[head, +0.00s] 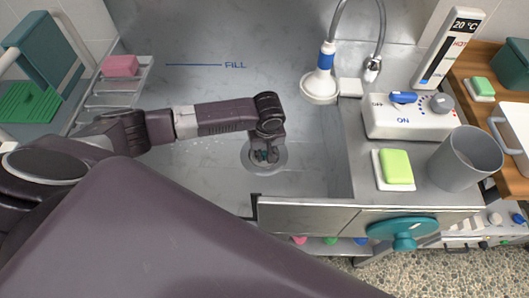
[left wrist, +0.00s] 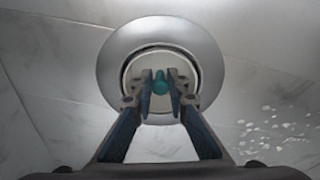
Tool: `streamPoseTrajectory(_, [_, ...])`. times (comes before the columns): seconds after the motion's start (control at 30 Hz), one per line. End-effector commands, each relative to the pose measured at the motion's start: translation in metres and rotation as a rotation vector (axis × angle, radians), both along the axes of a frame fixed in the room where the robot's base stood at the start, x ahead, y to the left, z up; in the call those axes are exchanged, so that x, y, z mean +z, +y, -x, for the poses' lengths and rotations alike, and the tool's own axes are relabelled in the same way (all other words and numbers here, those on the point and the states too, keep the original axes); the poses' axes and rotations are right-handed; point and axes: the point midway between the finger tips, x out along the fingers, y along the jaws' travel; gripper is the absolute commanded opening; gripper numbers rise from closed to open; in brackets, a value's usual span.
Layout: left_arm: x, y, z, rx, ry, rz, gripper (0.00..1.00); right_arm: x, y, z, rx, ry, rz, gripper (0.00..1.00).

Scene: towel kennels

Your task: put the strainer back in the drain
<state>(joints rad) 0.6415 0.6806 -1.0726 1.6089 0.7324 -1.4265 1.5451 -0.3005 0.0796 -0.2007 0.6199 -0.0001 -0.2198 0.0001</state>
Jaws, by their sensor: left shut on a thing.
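My left gripper (head: 265,158) reaches down into the steel basin and is shut on the teal knob of the strainer. In the left wrist view the gripper (left wrist: 160,88) has a finger on each side of the strainer's teal knob (left wrist: 160,80). The strainer's pale round disc (left wrist: 141,66) shows behind the fingers. It lies within the outline of the drain's wide grey ring (left wrist: 114,60). In the head view the drain (head: 283,163) shows around the gripper. I cannot tell whether the strainer is seated or just above the opening. My right gripper is not in view.
A wire rack with a pink sponge (head: 121,66) is at the basin's left. Water drops or suds (left wrist: 275,128) lie beside the drain.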

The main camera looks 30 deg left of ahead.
Motion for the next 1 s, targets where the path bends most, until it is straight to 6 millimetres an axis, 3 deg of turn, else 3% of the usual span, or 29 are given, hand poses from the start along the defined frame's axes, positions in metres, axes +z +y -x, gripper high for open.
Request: streamPoseTrajectory(1.0, [-0.0041,-0.0002,0.0010,0.000,0.001,-0.001,0.00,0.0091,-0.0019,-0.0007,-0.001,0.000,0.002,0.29])
